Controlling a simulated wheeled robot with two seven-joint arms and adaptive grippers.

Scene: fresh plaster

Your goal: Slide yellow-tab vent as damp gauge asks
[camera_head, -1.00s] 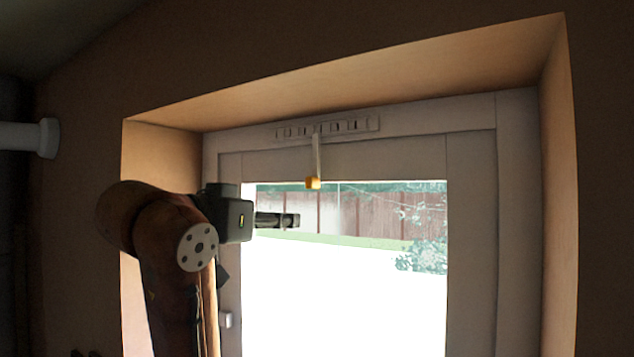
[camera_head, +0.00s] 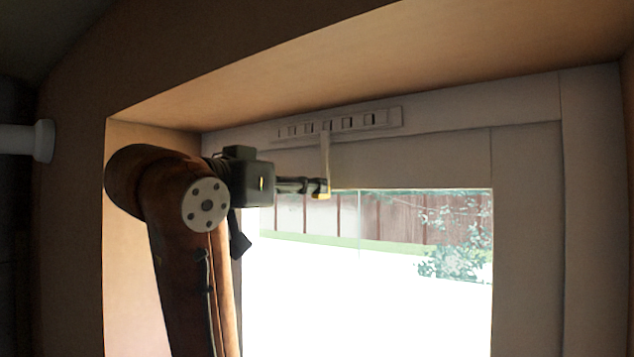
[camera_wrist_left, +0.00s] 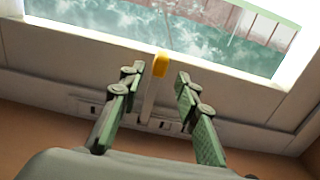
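The vent (camera_head: 385,119), a pale slotted strip, sits on the window's top frame; it also shows in the wrist view (camera_wrist_left: 92,108). Dark openings show in several slots. A pale stem (camera_head: 325,150) hangs from it to the yellow tab (camera_head: 322,196), partly hidden by my fingers in the head view. My left gripper (camera_head: 318,187) comes in from the left at the tab. In the wrist view the gripper (camera_wrist_left: 158,74) is open, and the yellow tab (camera_wrist_left: 160,65) is between its fingertips, with gaps on both sides. The damp gauge and right gripper are not in view.
The window glass (camera_head: 370,270) shows a fence and bright ground outside. The plaster reveal (camera_head: 350,75) closes in above, and its left side (camera_head: 130,280) is beside my arm. A white pipe (camera_head: 35,140) juts from the left. Space right of the tab looks clear.

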